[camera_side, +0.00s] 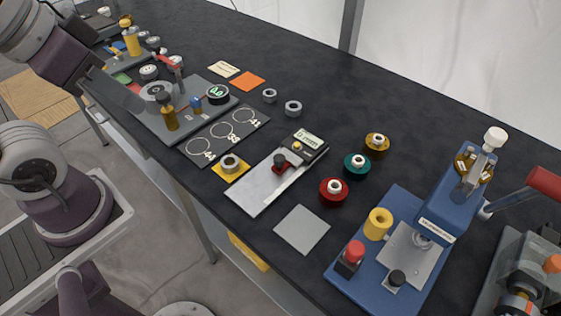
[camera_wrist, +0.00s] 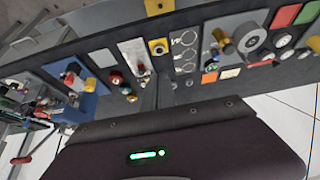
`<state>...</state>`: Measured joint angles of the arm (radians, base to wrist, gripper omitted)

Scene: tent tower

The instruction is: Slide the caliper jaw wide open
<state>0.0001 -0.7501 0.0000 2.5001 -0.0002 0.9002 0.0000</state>
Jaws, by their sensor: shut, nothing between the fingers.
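The caliper stand is a pale metal plate (camera_side: 258,188) with a grey digital display (camera_side: 308,139) at its far end. On it is a red sliding jaw with a dark round knob (camera_side: 280,159), close to the display end. A bright rail runs along its right side. The jaw's exact gap is too small to tell. In the wrist view the caliper plate (camera_wrist: 130,52) shows small near the middle.
Red (camera_side: 334,192), teal (camera_side: 357,166) and amber (camera_side: 377,145) spools stand right of the caliper. A ring sits on a yellow pad (camera_side: 231,167) to its left. A blue press (camera_side: 385,255) stands at right. A bare grey square (camera_side: 302,229) lies in front.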

